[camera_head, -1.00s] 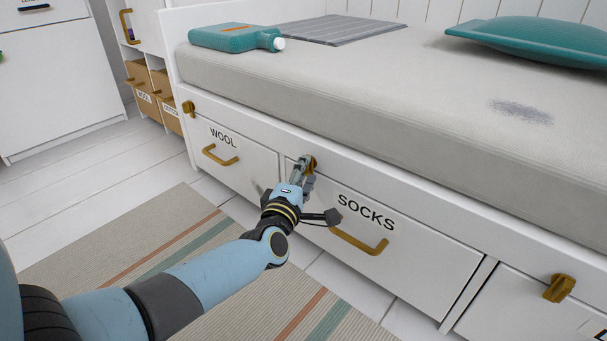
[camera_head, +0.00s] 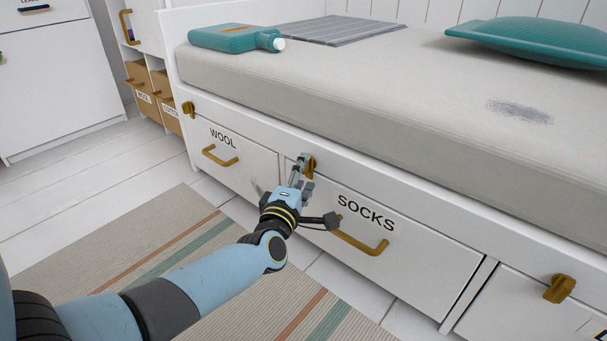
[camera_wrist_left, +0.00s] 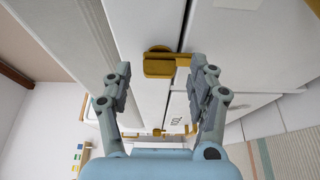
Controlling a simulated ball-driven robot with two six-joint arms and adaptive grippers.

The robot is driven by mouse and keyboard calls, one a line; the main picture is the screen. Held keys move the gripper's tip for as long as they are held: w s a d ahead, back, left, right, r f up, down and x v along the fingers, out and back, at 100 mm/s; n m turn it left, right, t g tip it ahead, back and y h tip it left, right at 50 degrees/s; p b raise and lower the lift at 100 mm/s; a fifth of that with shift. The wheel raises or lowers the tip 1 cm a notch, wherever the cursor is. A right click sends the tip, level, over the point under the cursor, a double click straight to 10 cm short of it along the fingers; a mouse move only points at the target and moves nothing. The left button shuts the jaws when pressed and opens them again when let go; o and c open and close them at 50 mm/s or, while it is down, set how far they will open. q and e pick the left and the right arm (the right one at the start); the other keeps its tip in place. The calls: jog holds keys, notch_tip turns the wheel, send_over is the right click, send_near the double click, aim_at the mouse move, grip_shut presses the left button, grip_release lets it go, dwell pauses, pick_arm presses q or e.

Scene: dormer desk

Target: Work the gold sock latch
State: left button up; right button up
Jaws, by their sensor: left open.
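The gold sock latch (camera_head: 310,165) is on the bed frame at the top left corner of the white SOCKS drawer (camera_head: 410,252). My left gripper (camera_head: 302,171) is at the latch and partly covers it in the head view. In the left wrist view, the gold latch (camera_wrist_left: 159,66) shows between and just beyond the open fingers of my left gripper (camera_wrist_left: 160,72), with a gold piece reaching right toward the right finger. I cannot tell whether a finger touches it. The SOCKS drawer is shut. My right gripper is not in view.
A gold handle (camera_head: 361,243) sticks out of the SOCKS drawer, close to my left wrist. The WOOL drawer (camera_head: 250,165) on the left is shut. Another gold latch (camera_head: 559,288) is at the right. A striped rug (camera_head: 150,240) lies on the floor below my arm.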

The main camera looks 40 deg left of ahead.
pick_arm(q)
jog(key=v, duration=1.1)
jog(key=shift+s, duration=0.2)
jog(key=shift+s, duration=0.1)
